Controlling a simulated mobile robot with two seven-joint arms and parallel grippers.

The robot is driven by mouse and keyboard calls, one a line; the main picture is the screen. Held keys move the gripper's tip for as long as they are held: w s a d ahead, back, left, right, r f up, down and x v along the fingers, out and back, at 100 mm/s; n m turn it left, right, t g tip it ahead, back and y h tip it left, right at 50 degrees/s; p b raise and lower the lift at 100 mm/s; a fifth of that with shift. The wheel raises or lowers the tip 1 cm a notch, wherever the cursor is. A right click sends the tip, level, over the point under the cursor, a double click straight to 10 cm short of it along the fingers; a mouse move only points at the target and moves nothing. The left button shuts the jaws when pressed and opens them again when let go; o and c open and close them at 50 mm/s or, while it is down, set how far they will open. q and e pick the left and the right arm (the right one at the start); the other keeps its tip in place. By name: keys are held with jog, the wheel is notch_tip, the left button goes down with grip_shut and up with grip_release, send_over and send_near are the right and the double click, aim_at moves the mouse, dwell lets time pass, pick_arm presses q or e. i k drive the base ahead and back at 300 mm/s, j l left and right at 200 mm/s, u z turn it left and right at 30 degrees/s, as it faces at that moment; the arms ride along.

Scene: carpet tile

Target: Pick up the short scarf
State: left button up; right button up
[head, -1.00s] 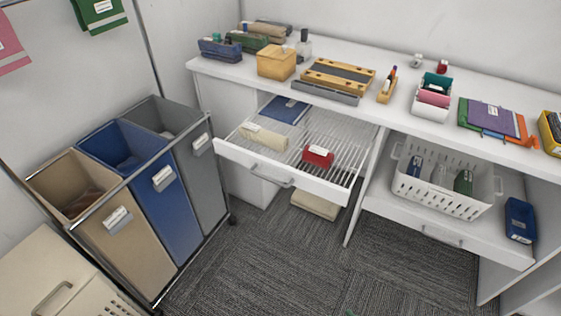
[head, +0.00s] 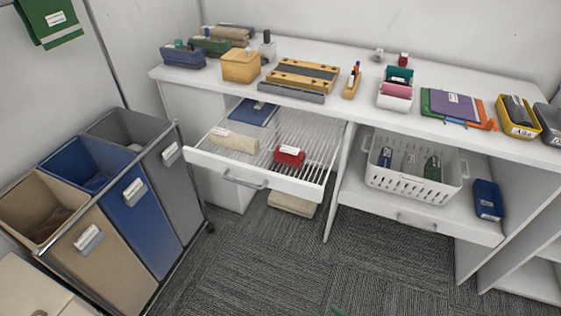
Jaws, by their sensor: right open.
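No label is readable enough to tell which cloth is the short scarf. In the open white wire drawer (head: 225,172) lie a cream rolled cloth (head: 233,141) at the left, a red rolled cloth (head: 289,156) with a white label at the right, and a blue folded cloth (head: 253,112) at the back. A green cloth (head: 50,20) with a label hangs on the wall at upper left. Of my right gripper, only a small green tip (head: 338,310) seems to show at the bottom edge, well below and apart from the drawer. My left gripper is not in view.
A beige, blue and grey bin sorter (head: 140,200) stands at left. A white basket (head: 410,185) and a blue item (head: 488,200) sit on the right shelf. The counter (head: 440,85) holds boxes and folded cloths. Dark carpet (head: 280,260) is clear in front.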

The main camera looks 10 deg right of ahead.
aim_at(286, 155)
jog(key=i+j+z, duration=0.1)
jog(key=z, duration=0.45)
jog(key=i+j+z, duration=0.3)
jog(key=j+z, duration=0.25)
jog(key=j, duration=0.2)
